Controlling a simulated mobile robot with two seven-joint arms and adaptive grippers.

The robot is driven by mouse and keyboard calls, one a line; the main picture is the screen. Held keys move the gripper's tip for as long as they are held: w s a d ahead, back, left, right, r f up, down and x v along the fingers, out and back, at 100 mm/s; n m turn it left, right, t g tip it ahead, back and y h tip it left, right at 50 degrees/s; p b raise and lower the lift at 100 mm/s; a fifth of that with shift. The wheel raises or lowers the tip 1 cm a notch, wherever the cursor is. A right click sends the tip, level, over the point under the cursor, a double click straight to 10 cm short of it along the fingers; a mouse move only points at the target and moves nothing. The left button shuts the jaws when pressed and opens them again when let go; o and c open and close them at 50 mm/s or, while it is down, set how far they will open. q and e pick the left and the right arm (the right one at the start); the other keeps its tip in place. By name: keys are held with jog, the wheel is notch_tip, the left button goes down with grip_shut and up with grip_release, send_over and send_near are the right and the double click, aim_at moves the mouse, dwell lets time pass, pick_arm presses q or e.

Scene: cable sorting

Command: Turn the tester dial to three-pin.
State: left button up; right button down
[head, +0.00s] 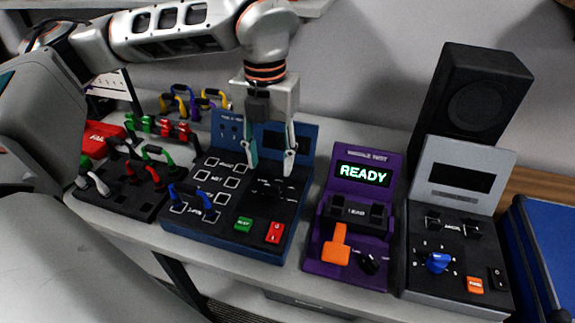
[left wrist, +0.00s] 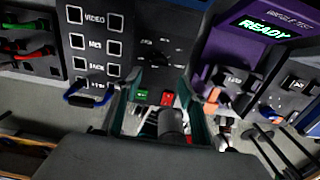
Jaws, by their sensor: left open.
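My left gripper (head: 270,165) is open and points down over the blue tester (head: 265,240) in the head view, with empty space between its fingers. Below the fingertips, a dark dial area (head: 272,190) with small markings lies on the tester's black face. This area also shows in the left wrist view (left wrist: 160,58), just beyond the fingers. Its marks are too small to read, so I cannot tell its setting. A second tester, grey, stands at the right with a blue knob (head: 438,262) ringed by marks. My right gripper is not in view.
A green button (head: 243,224) and a red switch (head: 275,232) sit at the blue tester's front. A purple tester reading READY (head: 363,174) stands to its right. Cables (head: 145,173) lie on a dark rack at left. A black speaker (head: 470,100) stands behind.

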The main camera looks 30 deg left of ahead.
aim_at(271, 186)
pick_arm(q)
jog(key=shift+w+f, duration=0.15)
jog(key=shift+f, duration=0.1)
jog(key=f, duration=0.5)
jog(key=shift+s+f, duration=0.2)
jog(key=shift+f, duration=0.95)
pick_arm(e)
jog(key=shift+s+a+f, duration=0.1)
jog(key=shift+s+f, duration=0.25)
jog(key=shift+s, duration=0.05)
pick_arm(q)
jog(key=c, duration=1.1)
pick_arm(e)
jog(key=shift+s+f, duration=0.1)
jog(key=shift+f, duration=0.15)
